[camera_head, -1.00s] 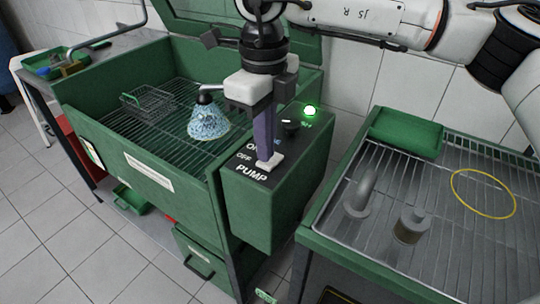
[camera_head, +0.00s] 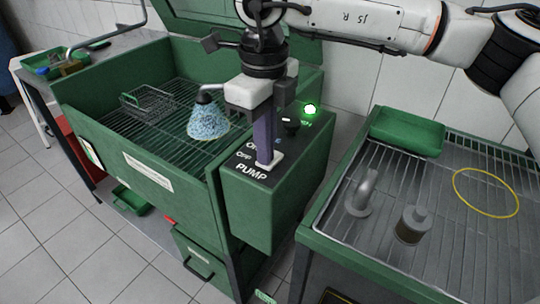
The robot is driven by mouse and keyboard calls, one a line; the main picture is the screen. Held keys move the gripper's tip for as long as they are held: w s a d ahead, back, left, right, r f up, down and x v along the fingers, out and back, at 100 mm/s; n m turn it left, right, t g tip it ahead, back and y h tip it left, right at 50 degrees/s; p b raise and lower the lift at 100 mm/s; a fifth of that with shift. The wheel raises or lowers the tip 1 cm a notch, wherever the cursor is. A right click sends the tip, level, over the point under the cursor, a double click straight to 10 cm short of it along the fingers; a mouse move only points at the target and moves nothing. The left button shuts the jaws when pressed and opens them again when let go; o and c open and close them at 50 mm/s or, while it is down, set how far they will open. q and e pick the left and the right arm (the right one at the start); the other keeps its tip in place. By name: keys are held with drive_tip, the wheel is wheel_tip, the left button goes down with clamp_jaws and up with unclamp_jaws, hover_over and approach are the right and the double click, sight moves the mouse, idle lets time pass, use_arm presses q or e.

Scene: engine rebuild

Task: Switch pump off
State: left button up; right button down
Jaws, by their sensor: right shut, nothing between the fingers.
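The pump control box (camera_head: 262,215) is green, with the words PUMP, ON and OFF on its top, and is fixed to the right end of the green wash tank (camera_head: 140,165). A black knob (camera_head: 290,123) stands on the box top, and a green lamp (camera_head: 310,109) glows behind it. Fluid sprays from the nozzle (camera_head: 208,122) into the tank. My right gripper (camera_head: 268,160) points down over the box top with its fingers shut and empty, just left of the knob and beside the OFF label. I cannot tell whether the fingertips touch the box. My left gripper is out of view.
A wire basket (camera_head: 148,100) sits on the tank's grate. To the right, a green-edged rack table (camera_head: 335,252) holds a bent pipe (camera_head: 361,194), a cylindrical part (camera_head: 411,225), a yellow ring (camera_head: 486,192) and a green tray (camera_head: 407,132). A tiled wall stands behind.

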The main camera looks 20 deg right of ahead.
drive_tip(key=shift+f, duration=0.2)
wheel_tip(320, 180, up, 7)
drive_tip(key=p, duration=0.4)
idle(0.5)
idle(0.4)
